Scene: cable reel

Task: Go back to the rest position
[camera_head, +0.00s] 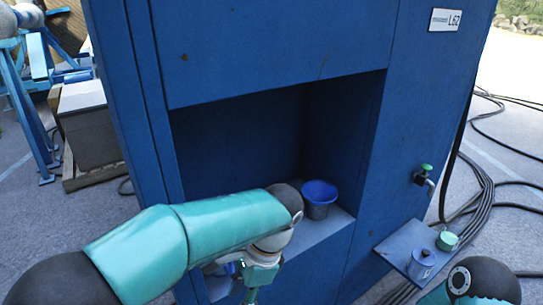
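My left arm reaches in from the left across the front of the blue cabinet (270,45). Its gripper (252,290) points down at the bottom edge in front of the recess, partly cut off, so I cannot see whether its fingers are open or shut. My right arm shows only as a teal and dark joint at the bottom right; its gripper is out of view.
Dark cables (487,195) lie on the ground at right. Grey boxes (88,125) and a blue stand (30,110) are at left.

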